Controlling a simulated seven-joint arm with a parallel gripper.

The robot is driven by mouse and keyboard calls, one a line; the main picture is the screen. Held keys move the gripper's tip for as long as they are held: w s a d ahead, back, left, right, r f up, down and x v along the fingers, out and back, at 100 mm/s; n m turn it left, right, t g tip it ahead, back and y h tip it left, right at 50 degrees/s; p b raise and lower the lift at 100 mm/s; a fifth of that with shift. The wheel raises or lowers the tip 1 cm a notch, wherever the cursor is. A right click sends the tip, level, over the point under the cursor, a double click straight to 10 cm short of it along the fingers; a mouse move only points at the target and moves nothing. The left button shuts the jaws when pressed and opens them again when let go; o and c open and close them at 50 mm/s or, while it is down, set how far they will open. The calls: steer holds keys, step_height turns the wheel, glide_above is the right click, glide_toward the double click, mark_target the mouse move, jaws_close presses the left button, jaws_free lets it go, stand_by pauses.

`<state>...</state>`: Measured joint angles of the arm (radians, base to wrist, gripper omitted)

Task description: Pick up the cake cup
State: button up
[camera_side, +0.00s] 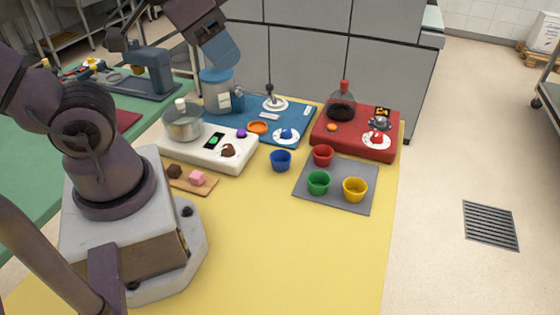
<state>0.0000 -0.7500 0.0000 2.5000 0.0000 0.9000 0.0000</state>
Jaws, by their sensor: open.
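Several small cups stand on the yellow table, and I cannot tell which one is the task's cake cup. A blue cup (280,161) stands left of a grey mat (336,200). A red cup (322,155) is at the mat's back edge. A green cup (318,183) and a yellow cup (354,190) stand on the mat. All are upright and apart from each other. My arm comes in at the left and top, and no part of it touches a cup. I cannot make out my gripper's fingers in this view.
Behind the cups are a white station (205,150) with a metal pot (184,126), a blue station (300,112) and a red station (350,152) with a flask. A wooden board (200,188) holds a brown and a pink block. The front table is clear.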

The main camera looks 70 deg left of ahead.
stand_by(0.4)
steer(key=o, duration=0.8)
